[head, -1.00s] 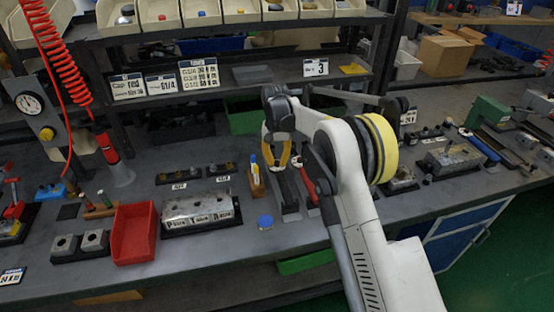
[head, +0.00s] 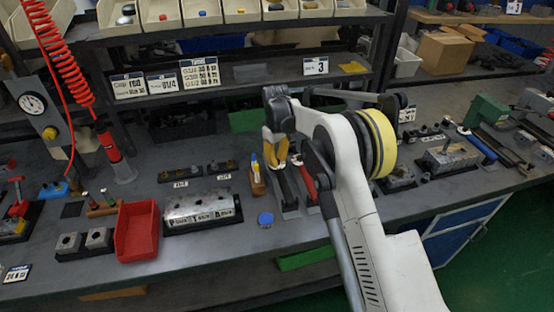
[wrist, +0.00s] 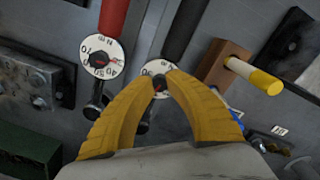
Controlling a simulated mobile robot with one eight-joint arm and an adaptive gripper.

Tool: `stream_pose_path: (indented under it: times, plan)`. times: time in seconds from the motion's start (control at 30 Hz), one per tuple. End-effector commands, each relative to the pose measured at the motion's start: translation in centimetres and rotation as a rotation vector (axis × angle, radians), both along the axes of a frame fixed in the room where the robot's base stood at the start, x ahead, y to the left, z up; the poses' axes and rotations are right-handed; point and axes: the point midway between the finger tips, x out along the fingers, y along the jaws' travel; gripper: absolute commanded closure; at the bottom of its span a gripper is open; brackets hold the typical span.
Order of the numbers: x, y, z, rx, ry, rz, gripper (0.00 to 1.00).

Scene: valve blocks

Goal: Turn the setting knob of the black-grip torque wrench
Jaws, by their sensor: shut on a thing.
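The black-grip torque wrench lies on the bench below my gripper (head: 277,162). Its black grip (wrist: 182,30) and part of its white dial (wrist: 151,68) show in the wrist view. My gripper's yellow fingers (wrist: 160,82) are shut on the dark setting knob (wrist: 159,89) at the dial's middle. The fingers cover most of the knob and the lower part of the dial. The red-grip torque wrench (wrist: 113,20) lies beside it on the left in the wrist view, with its own dial (wrist: 101,48) and knob in plain sight, untouched.
A wooden holder (wrist: 226,64) with a yellow-handled tool (wrist: 255,75) stands close to the right of the black grip in the wrist view. A metal valve block (head: 203,208), a red bin (head: 137,230) and a blue cap (head: 265,219) are on the bench left of my gripper.

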Motion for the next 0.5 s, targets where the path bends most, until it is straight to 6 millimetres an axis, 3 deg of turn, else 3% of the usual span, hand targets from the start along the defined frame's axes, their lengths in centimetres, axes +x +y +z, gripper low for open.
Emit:
stream_pose_path:
  times: [0.5]
  plan:
    - [-0.02,-0.12,-0.03,-0.001,0.001,0.198,1.0]
